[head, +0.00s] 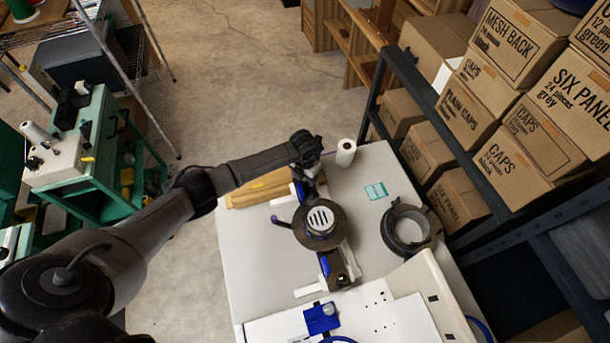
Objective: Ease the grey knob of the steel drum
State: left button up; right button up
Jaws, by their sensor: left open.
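A round dark fixture with a slotted silver face (320,222), which looks like the steel drum, stands on the white table, on a blue and black mount. I cannot make out its grey knob for certain; my gripper or the drum may hide it. A small dark-tipped lever (282,221) sticks out at its left side. My left gripper (309,169) is open, just beyond the drum's far side, pointing down. Whether it touches anything cannot be told. My right gripper is not in view.
On the white table (250,260) are a wooden board (262,188), a white spool (345,153), a teal card (375,191) and a dark ring (409,229). A white machine (420,290) stands at the near edge. A shelf of boxes (525,115) bounds the right.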

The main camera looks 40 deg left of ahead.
pick_arm(q)
jog(key=c, duration=0.9)
jog(key=shift+c, duration=0.2)
jog(key=n+p, duration=0.1)
jog(key=n, duration=0.2)
jog(key=shift+r+p, duration=0.1)
jog(key=shift+p, duration=0.3)
jog(key=shift+d+n+p, duration=0.1)
jog(key=shift+n+p, duration=0.4)
jog(key=shift+n, duration=0.9)
